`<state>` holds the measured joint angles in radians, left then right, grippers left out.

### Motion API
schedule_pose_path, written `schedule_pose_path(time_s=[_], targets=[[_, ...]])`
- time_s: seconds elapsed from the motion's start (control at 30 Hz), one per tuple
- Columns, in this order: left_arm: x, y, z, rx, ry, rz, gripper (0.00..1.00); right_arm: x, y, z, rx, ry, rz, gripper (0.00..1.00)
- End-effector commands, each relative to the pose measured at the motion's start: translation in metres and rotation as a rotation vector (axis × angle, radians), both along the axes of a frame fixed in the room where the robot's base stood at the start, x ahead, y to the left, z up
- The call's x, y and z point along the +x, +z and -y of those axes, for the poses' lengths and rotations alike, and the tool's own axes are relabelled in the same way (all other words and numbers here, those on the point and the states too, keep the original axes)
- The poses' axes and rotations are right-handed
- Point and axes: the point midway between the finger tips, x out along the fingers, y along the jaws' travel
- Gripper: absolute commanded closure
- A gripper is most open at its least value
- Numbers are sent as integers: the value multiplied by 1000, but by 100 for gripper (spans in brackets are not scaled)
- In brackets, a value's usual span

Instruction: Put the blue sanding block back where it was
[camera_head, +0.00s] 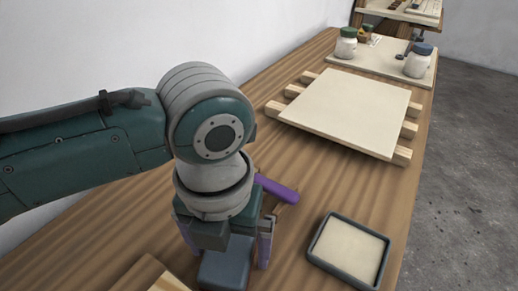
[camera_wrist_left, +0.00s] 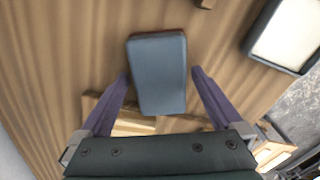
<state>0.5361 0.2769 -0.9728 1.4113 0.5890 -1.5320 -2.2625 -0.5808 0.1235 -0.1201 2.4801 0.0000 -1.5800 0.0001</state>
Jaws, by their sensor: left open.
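The blue sanding block (camera_head: 226,266) lies on the wooden bench below my left gripper, at the bottom of the head view. In the left wrist view the block (camera_wrist_left: 158,72) shows its blue-grey top and a thin reddish-brown edge at its far end. My left gripper (camera_wrist_left: 159,76) is open, with one purple finger on each side of the block and a small gap on both sides. In the head view the gripper (camera_head: 225,250) points down over the block; my arm hides part of the bench behind it. My right gripper is not in view.
A dark-rimmed tray (camera_head: 317,260) with a pale inside stands right of the block. A purple rod-like thing (camera_head: 277,188) lies behind the gripper. A pale board (camera_head: 345,108) rests on wooden strips farther back, before jars (camera_head: 418,64). Wood pieces (camera_head: 155,278) lie at bottom left.

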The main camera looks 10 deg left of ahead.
Motion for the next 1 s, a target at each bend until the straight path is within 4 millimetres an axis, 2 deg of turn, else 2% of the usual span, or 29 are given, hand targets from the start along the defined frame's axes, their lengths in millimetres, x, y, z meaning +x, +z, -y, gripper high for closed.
schedule_pose_path(time_s=[0.17,0.5,0.63,0.8,1.0], targets=[[1,12,0,0,0,2,0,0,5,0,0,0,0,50],[2,86,0,-2,-1,4,0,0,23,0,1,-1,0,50],[2,108,0,-1,0,3,0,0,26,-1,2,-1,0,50],[1,122,0,-1,1,1,0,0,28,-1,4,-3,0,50],[-5,120,6,-26,60,0,0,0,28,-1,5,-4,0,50]])
